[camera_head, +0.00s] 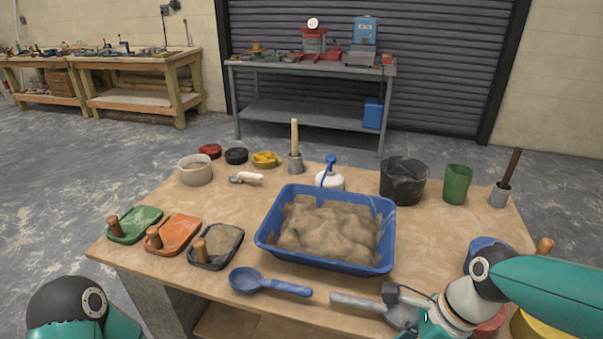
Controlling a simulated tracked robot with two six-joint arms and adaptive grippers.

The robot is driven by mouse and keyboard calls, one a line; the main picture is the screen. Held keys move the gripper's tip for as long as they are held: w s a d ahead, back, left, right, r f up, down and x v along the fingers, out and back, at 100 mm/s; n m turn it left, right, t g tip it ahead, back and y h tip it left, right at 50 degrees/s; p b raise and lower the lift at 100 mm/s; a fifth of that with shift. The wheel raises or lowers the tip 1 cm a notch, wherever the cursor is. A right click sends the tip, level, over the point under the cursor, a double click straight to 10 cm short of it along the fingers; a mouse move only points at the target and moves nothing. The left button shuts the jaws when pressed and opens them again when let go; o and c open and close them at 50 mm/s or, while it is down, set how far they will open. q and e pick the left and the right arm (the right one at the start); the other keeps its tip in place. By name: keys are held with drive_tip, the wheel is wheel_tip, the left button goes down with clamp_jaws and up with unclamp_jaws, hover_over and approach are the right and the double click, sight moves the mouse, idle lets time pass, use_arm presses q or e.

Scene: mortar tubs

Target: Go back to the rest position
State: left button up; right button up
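My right arm comes in from the lower right. Its gripper (398,301) is low over the table's front edge, beside or over a grey scoop (358,302). The fingers are small and partly hidden, so I cannot tell whether they are open or touch the scoop. At the bottom left only a rounded dark and teal part of my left arm shows; its gripper is out of view. A blue tub (264,239) filled with sand (325,232) stands in the middle of the wooden table (160,262). A blue scoop (268,284) lies in front of it.
Green (135,224), orange (173,236) and black (216,246) trays with wooden-handled tools stand at left. A black bucket (403,181), green cup (457,184) and white bottle (329,180) stand behind. A blue container (485,246) is partly hidden by my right arm.

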drive_tip(key=s+a+f+n+g+p, duration=0.15)
drive_tip(key=s+f+n, duration=0.25)
drive_tip(key=f, duration=0.5)
drive_tip(key=s+a+f+n+g+b, duration=0.15)
drive_tip(key=s+f+n, duration=0.3)
drive_tip(key=f, duration=0.55)
drive_tip(key=s+a+f+n+p, duration=0.2)
drive_tip(key=s+a+f+n, duration=0.15)
drive_tip(key=f, duration=0.55)
drive_tip(key=w+n+t, duration=0.1)
drive_tip(key=n, duration=0.1)
drive_tip(key=w+d+n+t, duration=0.1)
drive_tip(key=w+n, duration=0.1)
drive_tip(key=w+f+n+t, duration=0.1)
drive_tip(key=n, duration=0.2)
drive_tip(key=shift+w+d+t+b, duration=0.25)
drive_tip(key=shift+w+t+b, duration=0.05)
drive_tip(key=shift+w, duration=0.05)
